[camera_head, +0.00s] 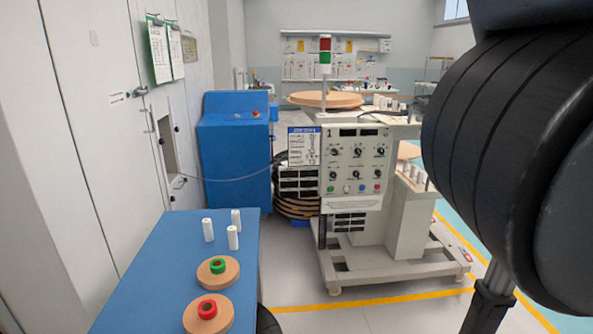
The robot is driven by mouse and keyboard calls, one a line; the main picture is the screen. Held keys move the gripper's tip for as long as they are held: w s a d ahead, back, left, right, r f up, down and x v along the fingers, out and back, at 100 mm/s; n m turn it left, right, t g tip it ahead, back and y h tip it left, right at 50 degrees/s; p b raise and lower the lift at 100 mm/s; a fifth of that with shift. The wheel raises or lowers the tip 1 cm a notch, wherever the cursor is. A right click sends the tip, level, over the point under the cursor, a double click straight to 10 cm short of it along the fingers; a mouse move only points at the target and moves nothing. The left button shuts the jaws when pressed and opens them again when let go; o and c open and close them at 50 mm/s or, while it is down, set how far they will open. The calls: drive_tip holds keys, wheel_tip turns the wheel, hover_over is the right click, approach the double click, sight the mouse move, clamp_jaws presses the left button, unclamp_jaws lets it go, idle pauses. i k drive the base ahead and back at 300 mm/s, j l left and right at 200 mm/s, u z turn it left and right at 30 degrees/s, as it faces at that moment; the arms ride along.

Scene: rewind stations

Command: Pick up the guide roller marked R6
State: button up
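Three small white cylinders that look like rollers stand upright on the blue table: one at left (208,229), one at front right (232,238) and one behind it (236,218). More small white cylinders stand on the grey machine, some on its upper top (382,102) and some on a lower shelf at its right side (416,175). No marking is readable on any of them, so I cannot tell which is R6. A large black part of my arm fills the right side. My gripper is not in view.
The blue table (150,270) also holds two tan discs, one with a green ring (217,266) and one with a red ring (207,308). The grey machine (390,225) stands beyond it. A blue cabinet (236,155) stands behind. Floor between table and machine is clear.

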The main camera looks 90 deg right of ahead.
sight(420, 173)
drive_tip(key=k+z, duration=0.15)
drive_tip(key=z, duration=3.05)
drive_tip(key=i+j+z, duration=0.15)
drive_tip(key=i, duration=0.3)
drive_tip(key=i+j+z, duration=0.15)
drive_tip(key=i, duration=0.3)
drive_tip(key=i+j+z, duration=0.15)
drive_tip(key=i, duration=0.3)
drive_tip(key=i+j+z, duration=0.15)
drive_tip(key=i, duration=0.3)
drive_tip(key=j, duration=0.1)
